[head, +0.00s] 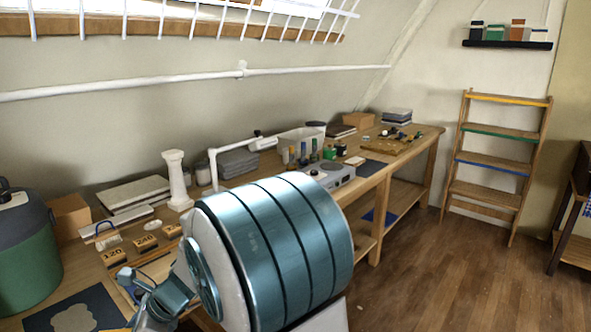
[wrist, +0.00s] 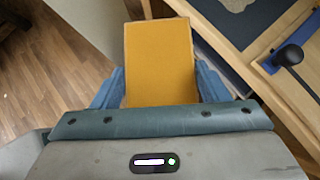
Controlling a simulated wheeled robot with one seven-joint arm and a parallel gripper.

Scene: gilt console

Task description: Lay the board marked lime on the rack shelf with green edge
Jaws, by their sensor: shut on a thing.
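My gripper (wrist: 161,80) is shut on a flat yellow-orange board (wrist: 160,55), with one blue finger against each long side. No word shows on the board's visible face, so I cannot tell whether it is marked lime. In the head view my gripper (head: 152,290) is low at the left, over the near end of the workbench, and the board is not clearly visible there. The wooden rack (head: 499,160) stands against the far right wall, well away from my gripper. Its green-edged shelf (head: 500,132) is second from the top, between yellow-edged and blue-edged shelves, and looks empty.
The long workbench (head: 345,185) along the left wall carries numbered blocks (head: 145,243), a white post (head: 176,180), bottles and boxes. A green drum (head: 25,255) is at left. Dark wooden furniture (head: 572,210) stands right of the rack. The floor (head: 430,275) before the rack is clear.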

